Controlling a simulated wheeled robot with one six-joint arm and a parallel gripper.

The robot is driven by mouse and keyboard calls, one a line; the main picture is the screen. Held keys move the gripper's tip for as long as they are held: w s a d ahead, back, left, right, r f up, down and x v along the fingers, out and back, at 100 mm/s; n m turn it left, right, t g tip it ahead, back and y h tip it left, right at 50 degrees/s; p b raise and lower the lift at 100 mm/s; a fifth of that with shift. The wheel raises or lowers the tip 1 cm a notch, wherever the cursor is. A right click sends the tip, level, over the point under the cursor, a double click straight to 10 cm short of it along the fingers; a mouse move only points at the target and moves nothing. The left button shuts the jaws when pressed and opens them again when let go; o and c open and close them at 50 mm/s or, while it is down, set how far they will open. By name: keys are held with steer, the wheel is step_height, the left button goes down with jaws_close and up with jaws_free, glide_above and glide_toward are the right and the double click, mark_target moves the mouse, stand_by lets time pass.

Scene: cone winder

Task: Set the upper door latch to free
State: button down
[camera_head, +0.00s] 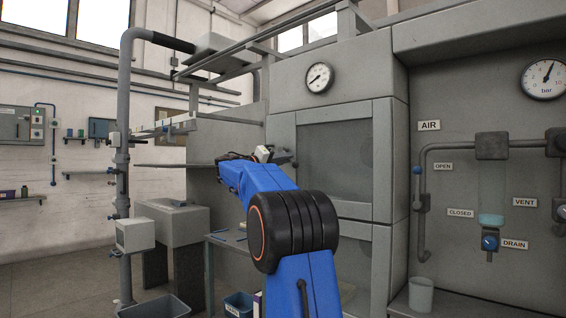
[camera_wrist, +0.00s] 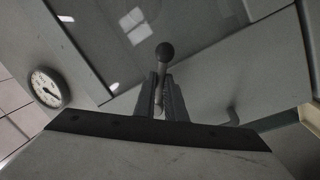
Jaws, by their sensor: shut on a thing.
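In the wrist view, the upper door latch (camera_wrist: 161,72) is a light rod with a dark ball at its end. My gripper (camera_wrist: 161,95) has its two fingers closed on the rod, with the ball standing out beyond the fingertips. The upper door (camera_wrist: 125,30) with its dark window fills the top of that view. In the head view, the upper door (camera_head: 336,150) is in its frame, and my gripper (camera_head: 275,153) is at its left edge. My arm hides the latch there, and I cannot tell its setting.
A round gauge (camera_head: 319,77) sits above the door and also shows in the wrist view (camera_wrist: 46,88). To the right is a panel with pipes, an AIR label (camera_head: 429,125) and a blue DRAIN knob (camera_head: 490,241). A cup (camera_head: 421,294) stands below. A grey pipe (camera_head: 124,170) rises at left.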

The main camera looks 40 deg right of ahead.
steer(key=shift+s+r+n+t, duration=0.2)
steer(key=shift+r+n+t, duration=0.25)
steer(key=shift+n, duration=0.9)
steer(key=shift+s+r+n+t, duration=0.25)
steer(key=shift+r+n+t, duration=0.15)
steer(key=shift+n, duration=1)
steer(key=shift+s+r+n+t, duration=0.2)
steer(key=shift+r+n+t, duration=0.25)
steer(key=shift+n, duration=0.9)
steer(key=shift+r, duration=0.1)
steer(key=c, duration=1.8)
jaws_free()
steer(key=a+f, duration=0.1)
steer(key=a, duration=0.4)
steer(key=a+f, duration=0.1)
steer(key=a, duration=0.5)
steer(key=s+a+f, duration=0.1)
steer(key=a, duration=0.5)
steer(key=shift+f, duration=0.2)
